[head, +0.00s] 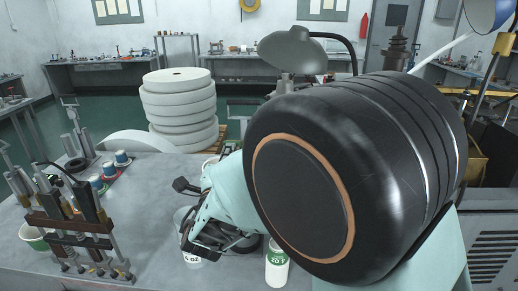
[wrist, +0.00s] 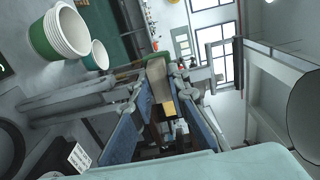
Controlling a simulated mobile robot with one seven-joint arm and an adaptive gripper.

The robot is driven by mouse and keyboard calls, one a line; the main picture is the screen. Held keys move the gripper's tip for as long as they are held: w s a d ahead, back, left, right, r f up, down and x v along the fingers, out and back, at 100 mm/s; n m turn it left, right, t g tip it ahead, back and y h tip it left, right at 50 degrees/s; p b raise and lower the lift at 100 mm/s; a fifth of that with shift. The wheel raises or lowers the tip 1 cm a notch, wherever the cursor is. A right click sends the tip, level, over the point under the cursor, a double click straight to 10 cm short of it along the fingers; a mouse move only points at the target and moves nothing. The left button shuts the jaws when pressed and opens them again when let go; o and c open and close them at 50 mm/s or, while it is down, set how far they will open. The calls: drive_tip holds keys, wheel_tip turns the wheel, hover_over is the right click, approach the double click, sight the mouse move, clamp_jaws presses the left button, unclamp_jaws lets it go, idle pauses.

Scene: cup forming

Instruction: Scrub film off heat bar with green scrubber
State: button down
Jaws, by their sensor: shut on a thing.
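My gripper (head: 215,236) is at the middle of the bench in the head view, low beside my pale green arm. In the wrist view my gripper (wrist: 162,88) is shut on a block with a tan face, a yellow part and a green edge, which looks like the green scrubber (wrist: 160,78). The scrubber cannot be made out in the head view. A fixture with a brown crossbar, which may be the heat bar (head: 68,226), stands at the bench's left, apart from my gripper. Any film on it is too small to tell.
Paper cups stand near my gripper, one green-and-white (head: 277,266). Several small blue-topped items (head: 122,158) stand behind the fixture. White paper rolls (head: 180,105) are stacked behind the bench (head: 150,190). Stacked cups (wrist: 60,35) show upper left.

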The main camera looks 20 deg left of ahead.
drive_tip(key=shift+a, duration=0.5)
drive_tip(key=shift+w+d+b, duration=0.6)
drive_tip(key=shift+w+d, duration=0.35)
drive_tip(key=shift+d, duration=3.05)
drive_tip(key=shift+s+a+p, duration=0.35)
drive_tip(key=shift+a, duration=0.95)
drive_tip(key=shift+s+a+p, duration=0.3)
drive_tip(key=shift+s+a, duration=0.1)
drive_tip(key=shift+a, duration=0.95)
drive_tip(key=shift+s+a+p, duration=0.35)
drive_tip(key=shift+a, duration=0.95)
drive_tip(key=v, duration=0.6)
drive_tip(key=shift+s, duration=0.1)
drive_tip(key=v, duration=0.2)
drive_tip(key=shift+s+p, duration=0.35)
drive_tip(key=shift+p, duration=0.05)
